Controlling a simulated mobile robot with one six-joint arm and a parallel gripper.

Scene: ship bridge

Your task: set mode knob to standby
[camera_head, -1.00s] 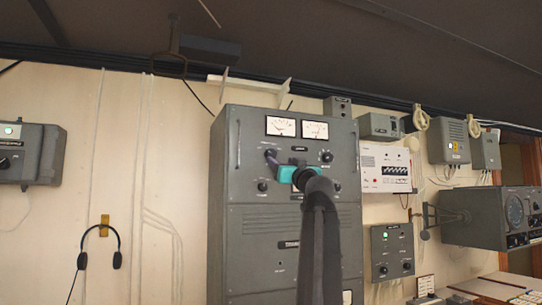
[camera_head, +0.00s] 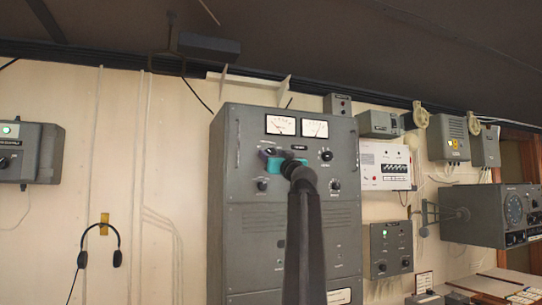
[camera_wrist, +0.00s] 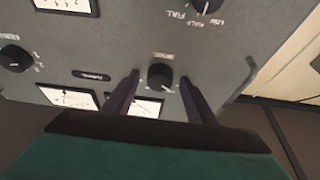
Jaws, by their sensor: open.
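In the wrist view, which shows the panel upside down, a round black knob (camera_wrist: 160,76) appears between the two dark fingers of my open gripper (camera_wrist: 158,78). Its small label seems to read MODE, but the position marks around it are too blurred to read. I cannot tell whether the fingers touch it. In the head view, my teal gripper (camera_head: 267,153) is at the upper left of the tall grey cabinet (camera_head: 285,220), below the left meter.
Two lit meters (camera_head: 280,125) (camera_head: 315,127) sit above the knob. Other knobs are close by: one at upper right (camera_head: 326,155), one below (camera_head: 262,184), and one at lower right (camera_head: 335,185). A handle (camera_wrist: 238,78) runs along the cabinet edge beside the fingers.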

